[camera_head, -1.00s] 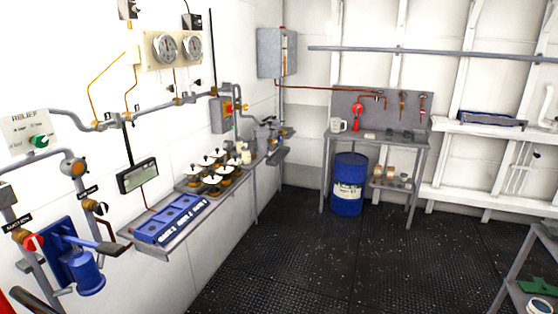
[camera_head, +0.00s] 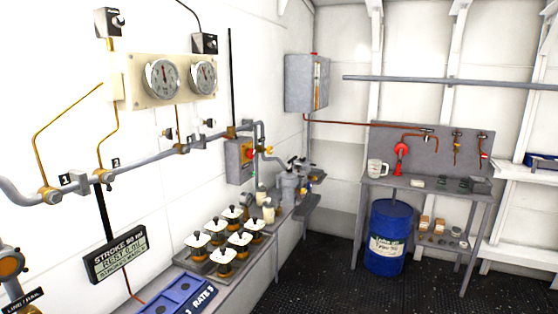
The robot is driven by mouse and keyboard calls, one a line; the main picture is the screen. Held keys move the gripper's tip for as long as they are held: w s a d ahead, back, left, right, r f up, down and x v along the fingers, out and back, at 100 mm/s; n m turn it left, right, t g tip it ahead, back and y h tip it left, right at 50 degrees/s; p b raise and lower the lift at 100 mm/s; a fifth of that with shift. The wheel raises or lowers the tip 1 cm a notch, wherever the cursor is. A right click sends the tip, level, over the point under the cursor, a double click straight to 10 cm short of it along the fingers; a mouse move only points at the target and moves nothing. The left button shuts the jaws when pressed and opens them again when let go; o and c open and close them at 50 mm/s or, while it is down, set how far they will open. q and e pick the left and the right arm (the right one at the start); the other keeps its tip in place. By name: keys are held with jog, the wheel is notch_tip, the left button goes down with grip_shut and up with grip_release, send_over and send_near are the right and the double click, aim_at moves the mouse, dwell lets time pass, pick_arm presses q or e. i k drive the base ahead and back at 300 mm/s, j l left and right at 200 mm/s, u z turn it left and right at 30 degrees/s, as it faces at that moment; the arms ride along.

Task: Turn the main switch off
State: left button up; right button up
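A grey box (camera_head: 239,161) with a red and yellow front is on the left wall below the pipe. It looks like a switch box, but I cannot read its label or tell its position. A larger grey cabinet (camera_head: 306,84) hangs near the corner. It has a small red part on top and an orange strip on its edge. I cannot tell for certain which one is the main switch. Neither of my grippers is in view.
A wall shelf (camera_head: 262,262) holds several white-topped fittings (camera_head: 232,238) and a blue tray (camera_head: 178,295). Two gauges (camera_head: 162,79) hang above the pipe. A blue drum (camera_head: 388,237) stands under the workbench (camera_head: 428,188). The dark floor (camera_head: 330,285) before it is clear.

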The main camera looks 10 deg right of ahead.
aim_at(250, 153)
jog(key=i+l+u, duration=0.1)
jog(key=u, duration=0.4)
jog(key=i+l+u, duration=0.15)
jog(key=u, duration=0.35)
jog(key=i+l+u, duration=0.4)
jog(key=l, duration=0.25)
jog(key=l+u, duration=0.2)
jog(key=l, duration=0.15)
jog(key=i+l, duration=0.1)
jog(key=l, duration=0.25)
jog(key=i+l+u, duration=0.1)
jog(key=l, duration=0.25)
jog(key=l+u, duration=0.1)
jog(key=l, duration=0.3)
jog(key=i, duration=0.05)
